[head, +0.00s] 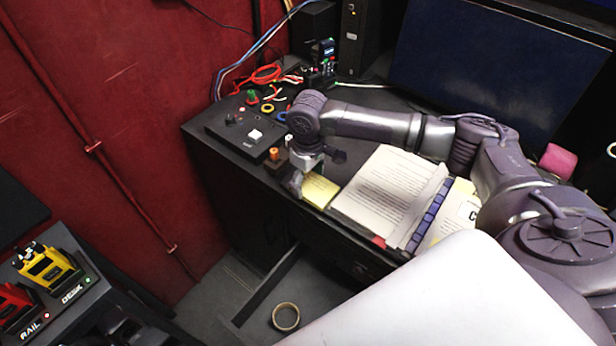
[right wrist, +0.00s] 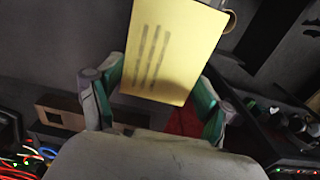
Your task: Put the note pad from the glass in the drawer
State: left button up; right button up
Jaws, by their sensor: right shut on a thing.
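The yellow note pad (head: 319,190) is at the front edge of the desk, beside the open book. My right gripper (head: 303,178) reaches down over the desk's front edge, partly hidden by its own wrist. In the right wrist view the note pad (right wrist: 175,48), with dark lines on its face, sits between the green-padded fingers of my right gripper (right wrist: 157,100), which is shut on it. I cannot make out a glass. My left gripper is not in view.
An open book (head: 388,192) with blue tabs lies right of the pad. A black box with a white button (head: 255,135), an orange-topped button (head: 274,154) and cables (head: 262,78) are at the desk's left. Yellow and red devices (head: 45,265) stand at lower left.

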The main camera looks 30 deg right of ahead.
jog(key=o, duration=1.1)
jog(key=shift+f, duration=0.1)
